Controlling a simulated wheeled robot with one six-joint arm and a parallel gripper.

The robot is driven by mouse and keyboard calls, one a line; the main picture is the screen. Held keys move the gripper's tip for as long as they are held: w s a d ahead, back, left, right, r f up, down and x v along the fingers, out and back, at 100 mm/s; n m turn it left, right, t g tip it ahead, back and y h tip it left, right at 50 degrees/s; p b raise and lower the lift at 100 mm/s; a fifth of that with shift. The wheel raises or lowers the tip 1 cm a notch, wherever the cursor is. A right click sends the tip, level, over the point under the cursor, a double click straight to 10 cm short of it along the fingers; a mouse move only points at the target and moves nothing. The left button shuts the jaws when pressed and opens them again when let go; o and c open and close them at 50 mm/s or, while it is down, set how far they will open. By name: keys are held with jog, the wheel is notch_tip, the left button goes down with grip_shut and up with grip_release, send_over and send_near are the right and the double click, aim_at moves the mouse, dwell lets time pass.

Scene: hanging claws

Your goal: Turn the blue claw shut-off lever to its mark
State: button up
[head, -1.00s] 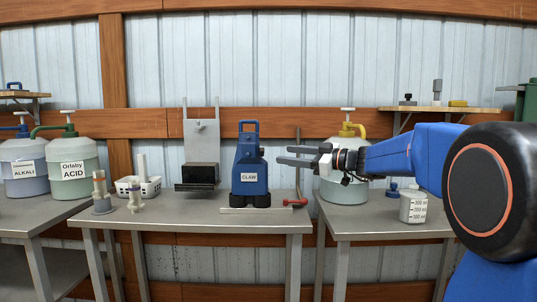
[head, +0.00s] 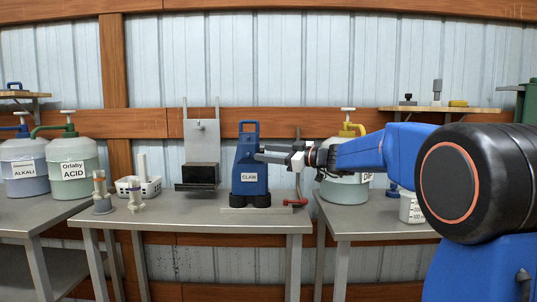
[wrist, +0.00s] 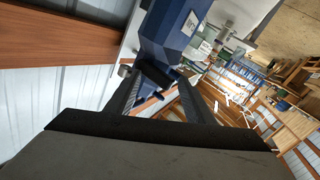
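The blue claw unit (head: 249,180), labelled CLAW, stands upright on the middle table. My gripper (head: 261,154) is at its right side at mid-height, with the fingers pointing left. In the wrist view the blue body (wrist: 168,30) is just ahead of my gripper (wrist: 160,88). The two fingers are apart, and a short dark bar (wrist: 158,74) on the body shows between or just beyond their tips. I cannot tell whether they touch it. A red-handled lever (head: 294,202) is low at the right, by a thin upright pipe (head: 298,165). No mark can be made out.
A grey bracket with a black block (head: 197,174) stands left of the claw. A white basket (head: 150,188) and small fittings are further left. A yellow-topped jug (head: 345,190) is behind my arm on the right table. The middle table's front is mostly clear.

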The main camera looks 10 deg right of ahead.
jog(key=c, duration=0.9)
jog(key=shift+r, duration=0.15)
jog(key=shift+w+r+m+g+h, duration=0.1)
jog(key=shift+r+m+g+h, duration=0.3)
jog(key=shift+m, duration=0.5)
jog(key=m, duration=0.1)
jog(key=r+m+g, duration=0.1)
jog(key=shift+w+d+r+m+g+h, duration=0.1)
jog(key=shift+w+r+m+g+h, duration=0.1)
jog(key=shift+w+m+g+h, duration=0.1)
jog(key=shift+w+d+r+m+g, duration=0.15)
jog(key=shift+w+r+m+g, duration=0.35)
jog(key=shift+m+g, duration=0.45)
jog(key=shift+w+d+r+m+g, duration=0.1)
jog(key=shift+w+r+m+g, duration=0.15)
jog(key=shift+m+g, duration=0.3)
jog(key=shift+w+r+m+g, duration=0.1)
jog(key=shift+w+m+g, duration=0.2)
jog(key=shift+m, duration=0.3)
jog(key=shift+h, duration=0.3)
